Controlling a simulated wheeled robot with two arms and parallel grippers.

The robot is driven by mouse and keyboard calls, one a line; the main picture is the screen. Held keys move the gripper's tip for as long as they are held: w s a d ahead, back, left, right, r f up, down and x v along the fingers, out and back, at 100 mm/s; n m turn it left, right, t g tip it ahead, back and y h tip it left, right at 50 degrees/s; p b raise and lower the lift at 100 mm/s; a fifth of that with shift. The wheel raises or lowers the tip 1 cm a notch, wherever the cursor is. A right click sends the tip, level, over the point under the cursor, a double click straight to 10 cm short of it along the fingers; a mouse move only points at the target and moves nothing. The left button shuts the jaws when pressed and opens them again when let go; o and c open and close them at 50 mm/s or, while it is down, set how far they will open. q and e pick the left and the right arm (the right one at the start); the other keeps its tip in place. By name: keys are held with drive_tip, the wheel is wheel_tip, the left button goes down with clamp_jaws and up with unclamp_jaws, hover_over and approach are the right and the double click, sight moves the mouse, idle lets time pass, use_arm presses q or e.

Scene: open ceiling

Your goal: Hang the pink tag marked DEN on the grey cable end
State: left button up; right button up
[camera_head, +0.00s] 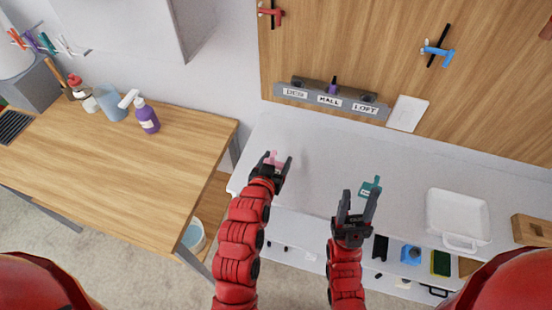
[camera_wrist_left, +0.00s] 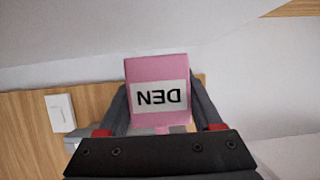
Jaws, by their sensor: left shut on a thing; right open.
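The pink tag (camera_head: 272,158) is between the fingers of my left gripper (camera_head: 272,171), over the left part of the white worktop. In the left wrist view the pink tag (camera_wrist_left: 157,68) shows its white DEN label upside down, with my left gripper (camera_wrist_left: 160,112) shut on it. My right gripper (camera_head: 358,205) is open and empty, close to a teal tag (camera_head: 370,187) on the worktop. A grey rail (camera_head: 332,98) with label plates, two reading HALL and LOFT, holds dark stubs and a purple one. I cannot tell which piece is the grey cable end.
A white tray (camera_head: 457,216) and a wooden box (camera_head: 533,230) stand on the worktop at right. A wooden table (camera_head: 120,165) at left carries a purple spray bottle (camera_head: 146,118). A white plate (camera_head: 407,113) is on the wall panel. The worktop's middle is mostly clear.

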sight(276, 159)
use_arm(q)
drive_tip(key=shift+w+a+r+p, duration=0.1)
drive_tip(key=shift+w+p, duration=0.2)
drive_tip(key=shift+w, duration=1.3)
drive_tip(key=shift+w+f+p, duration=0.15)
drive_tip(key=shift+f+p, duration=0.2)
wheel_tip(276, 159, down, 3)
drive_tip(key=shift+r+p, duration=0.1)
drive_tip(key=shift+p, duration=0.8)
drive_tip(key=shift+f, duration=0.25)
drive_tip(key=shift+f, duration=0.15)
drive_tip(key=o, duration=1.4)
drive_tip(key=shift+c, duration=0.2)
